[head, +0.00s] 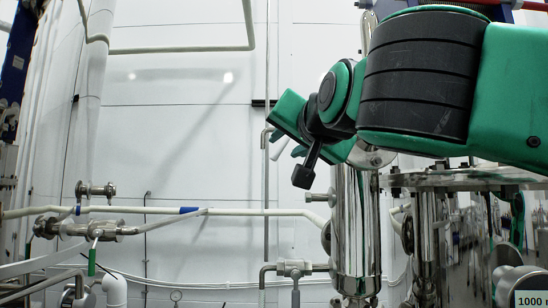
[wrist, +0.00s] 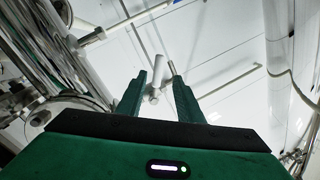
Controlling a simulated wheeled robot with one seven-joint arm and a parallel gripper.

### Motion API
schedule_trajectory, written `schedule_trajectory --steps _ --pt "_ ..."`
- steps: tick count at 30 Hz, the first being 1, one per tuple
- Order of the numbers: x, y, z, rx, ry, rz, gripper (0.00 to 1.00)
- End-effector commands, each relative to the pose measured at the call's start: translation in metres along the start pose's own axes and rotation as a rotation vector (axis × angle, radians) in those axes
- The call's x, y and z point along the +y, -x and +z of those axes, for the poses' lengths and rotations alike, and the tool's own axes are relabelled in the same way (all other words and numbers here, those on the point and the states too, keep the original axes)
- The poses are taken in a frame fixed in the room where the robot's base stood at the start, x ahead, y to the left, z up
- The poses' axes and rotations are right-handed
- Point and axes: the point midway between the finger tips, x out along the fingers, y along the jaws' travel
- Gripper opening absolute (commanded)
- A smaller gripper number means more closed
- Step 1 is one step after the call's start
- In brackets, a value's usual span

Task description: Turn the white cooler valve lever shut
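A white lever (wrist: 143,60) with a short round white stub below it lies beyond and between my fingers in the wrist view. In the head view a small white piece (head: 278,149), probably the same lever, shows just below my gripper (head: 286,145). My gripper also shows in the wrist view (wrist: 159,78), with its two green fingers apart and the white lever in the gap. I cannot tell whether either finger touches it. My wrist and hand hide part of the pipe and valve area in the head view.
A shiny steel cylinder (head: 357,235) stands below my arm. A valve (head: 295,268) with a hanging grey lever sits on low pipework. A green-handled valve (head: 92,262) is at the left. The white wall (head: 190,110) between is mostly clear, crossed by pipes.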

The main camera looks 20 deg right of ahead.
Motion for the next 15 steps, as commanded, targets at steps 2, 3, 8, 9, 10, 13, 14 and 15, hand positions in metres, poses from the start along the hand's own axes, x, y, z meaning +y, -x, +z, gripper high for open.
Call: schedule_trajectory --steps 2,3,8,9,10,13,14,15 --pt "0.002 -0.015 0.001 -0.002 0.002 0.004 0.33" --pt "0.003 -0.023 0.001 -0.002 0.002 0.006 0.33" --pt "0.004 -0.052 0.0 -0.001 0.002 0.008 0.33" --pt "0.004 -0.058 0.0 -0.001 0.002 0.008 0.33" --pt "0.004 -0.062 0.0 0.0 0.003 0.008 0.33" --pt "0.004 -0.075 0.0 0.0 0.003 0.007 0.33" --pt "0.005 -0.077 -0.001 0.0 0.002 0.008 0.33" --pt "0.005 -0.081 -0.001 0.0 0.002 0.008 0.33"
